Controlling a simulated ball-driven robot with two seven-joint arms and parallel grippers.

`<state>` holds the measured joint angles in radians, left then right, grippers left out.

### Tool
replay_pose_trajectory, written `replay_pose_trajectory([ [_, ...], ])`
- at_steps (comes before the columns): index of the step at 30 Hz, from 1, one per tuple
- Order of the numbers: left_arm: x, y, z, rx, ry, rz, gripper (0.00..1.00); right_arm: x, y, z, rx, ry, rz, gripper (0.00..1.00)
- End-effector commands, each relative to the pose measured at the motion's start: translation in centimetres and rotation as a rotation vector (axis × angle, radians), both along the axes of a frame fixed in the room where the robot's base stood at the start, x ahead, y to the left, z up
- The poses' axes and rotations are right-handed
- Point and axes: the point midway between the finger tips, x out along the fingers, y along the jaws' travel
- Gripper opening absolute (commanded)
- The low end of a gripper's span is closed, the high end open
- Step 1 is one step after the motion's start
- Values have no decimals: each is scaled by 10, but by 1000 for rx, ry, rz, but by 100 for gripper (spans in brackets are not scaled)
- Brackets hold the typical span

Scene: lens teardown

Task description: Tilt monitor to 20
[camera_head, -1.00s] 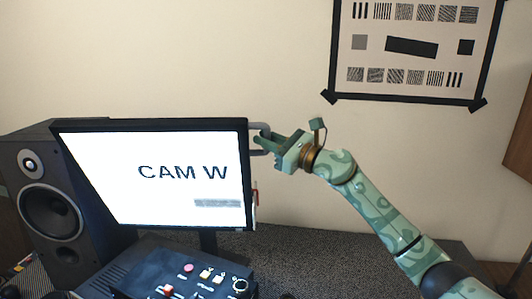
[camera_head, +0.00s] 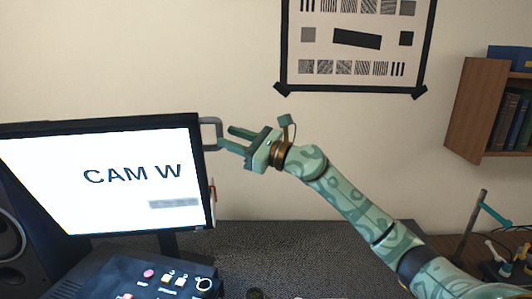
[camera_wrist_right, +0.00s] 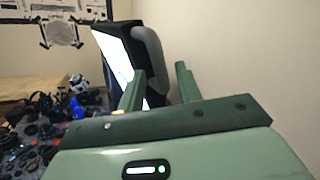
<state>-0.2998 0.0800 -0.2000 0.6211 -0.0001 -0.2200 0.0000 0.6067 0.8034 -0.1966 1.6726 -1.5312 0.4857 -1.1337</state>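The monitor (camera_head: 100,205) stands at the left of the head view, its lit screen reading "CAM W". A grey handle (camera_head: 218,133) sticks out from its upper right edge. My right gripper (camera_head: 225,136) is open and empty just right of the handle, its fingers pointing left at it. In the right wrist view the monitor (camera_wrist_right: 109,45) is seen nearly edge-on, and the handle (camera_wrist_right: 150,58) lies ahead, between the lines of the two spread fingers (camera_wrist_right: 160,80). I cannot tell the exact tilt angle. My left gripper is not in view.
A dark control box (camera_head: 125,275) with buttons sits below the monitor, and a speaker (camera_head: 12,245) stands at its left. A test chart (camera_head: 355,40) hangs on the wall. A bookshelf (camera_head: 474,105) is at the right. The dark desk mat (camera_head: 290,245) is mostly clear.

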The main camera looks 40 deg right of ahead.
Motion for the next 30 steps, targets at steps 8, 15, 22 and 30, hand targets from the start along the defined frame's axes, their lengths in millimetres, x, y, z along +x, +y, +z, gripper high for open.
replay_pose_trajectory([
  [8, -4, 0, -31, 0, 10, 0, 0, -65, -39, -24, -3, 8, 1, 35],
  [15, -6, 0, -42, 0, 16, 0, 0, -96, -58, -26, 0, 4, 1, 35],
  [22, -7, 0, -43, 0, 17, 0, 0, -104, -63, -24, -1, 1, 2, 35],
  [30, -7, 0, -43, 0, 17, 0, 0, -104, -63, -24, -1, 1, 1, 35],
])
